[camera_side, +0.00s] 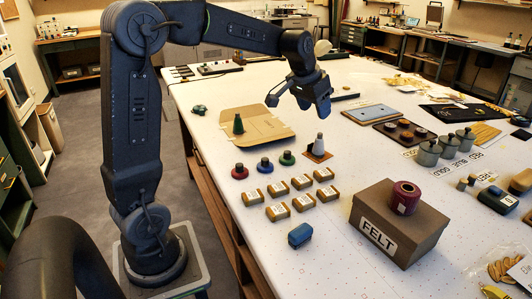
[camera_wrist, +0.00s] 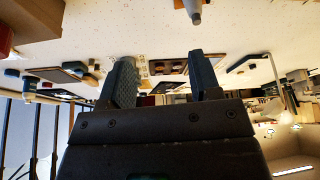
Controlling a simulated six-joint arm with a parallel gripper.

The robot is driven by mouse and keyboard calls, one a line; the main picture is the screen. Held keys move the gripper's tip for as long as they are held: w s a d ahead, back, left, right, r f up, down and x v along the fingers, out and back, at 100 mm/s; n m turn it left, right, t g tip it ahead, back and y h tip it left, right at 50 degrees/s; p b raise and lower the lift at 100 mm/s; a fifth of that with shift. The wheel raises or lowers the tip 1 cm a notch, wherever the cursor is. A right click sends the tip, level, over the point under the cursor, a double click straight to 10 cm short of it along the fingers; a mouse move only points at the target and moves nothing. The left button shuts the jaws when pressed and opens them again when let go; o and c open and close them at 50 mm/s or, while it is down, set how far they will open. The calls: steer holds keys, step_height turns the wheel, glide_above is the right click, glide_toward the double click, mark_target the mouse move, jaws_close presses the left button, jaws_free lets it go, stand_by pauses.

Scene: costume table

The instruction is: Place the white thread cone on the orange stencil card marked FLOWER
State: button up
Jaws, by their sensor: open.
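The white thread cone (camera_side: 319,143) stands upright on a small orange-brown card (camera_side: 327,156) near the middle of the table. I cannot read any marking on the card. The cone's tip also shows at the top edge of the wrist view (camera_wrist: 194,12), with a strip of orange beside it. My gripper (camera_side: 298,104) is open and empty, above the table and a little behind the cone, not touching it. Its two spread fingers show in the wrist view (camera_wrist: 163,80) with nothing between them.
A green cone (camera_side: 238,124) stands on a tan cardboard sheet (camera_side: 265,128) to the left. Red, blue and green spools (camera_side: 264,165) and several small tan boxes (camera_side: 277,189) lie in front. A brown FELT box (camera_side: 420,232) with a maroon spool (camera_side: 404,197) stands front right.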

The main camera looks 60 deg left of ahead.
steer(key=s+d, duration=0.5)
steer(key=s, duration=0.3)
steer(key=s+d+f+m, duration=0.1)
steer(key=s+d, duration=0.4)
steer(key=s, duration=0.3)
steer(key=s+d+f+m+t+h, duration=0.1)
steer(key=s+d, duration=0.4)
steer(key=s, duration=0.3)
steer(key=shift+f, duration=0.15)
